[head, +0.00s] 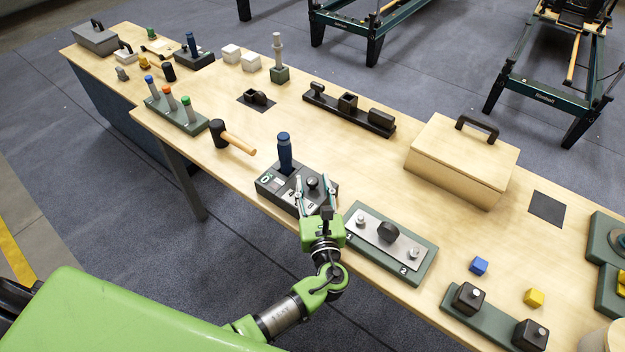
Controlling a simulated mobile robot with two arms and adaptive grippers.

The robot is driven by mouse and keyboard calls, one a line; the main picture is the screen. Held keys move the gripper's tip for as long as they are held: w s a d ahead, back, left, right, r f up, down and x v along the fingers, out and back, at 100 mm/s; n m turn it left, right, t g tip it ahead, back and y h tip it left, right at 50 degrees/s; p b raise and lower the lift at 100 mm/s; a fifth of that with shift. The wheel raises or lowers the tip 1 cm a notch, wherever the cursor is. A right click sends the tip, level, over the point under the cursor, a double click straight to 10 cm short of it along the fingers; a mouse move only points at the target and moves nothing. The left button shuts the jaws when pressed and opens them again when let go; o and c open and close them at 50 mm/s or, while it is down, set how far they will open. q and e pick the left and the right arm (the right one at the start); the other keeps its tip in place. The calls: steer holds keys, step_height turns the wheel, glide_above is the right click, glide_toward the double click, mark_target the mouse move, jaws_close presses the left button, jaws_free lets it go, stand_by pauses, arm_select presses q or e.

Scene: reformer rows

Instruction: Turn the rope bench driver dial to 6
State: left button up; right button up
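A dark box with a pale top plate (271,184) sits at the near edge of the wooden bench. A blue-handled driver (284,152) stands upright at its back. A round black dial (312,182) is on the right part of the plate; its setting is too small to read. My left gripper (315,185) is over the front right of this box. Its two fingers are apart, one on each side of the dial in the picture; I cannot tell whether they touch it. The gripper hides part of the plate's front. My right gripper is out of view.
A green-based plate with knobs marked 1 and 2 (418,262) lies just right of my gripper. A mallet (235,140) lies left of the box. A wooden lidded box (462,160) stands further right. A second blue-handled unit (194,58) is far left. Bench behind the dial box is clear.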

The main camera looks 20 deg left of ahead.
arm_select(q)
steer(key=v, duration=1)
steer(key=shift+s+d+r, duration=0.1)
steer(key=shift+s, duration=0.05)
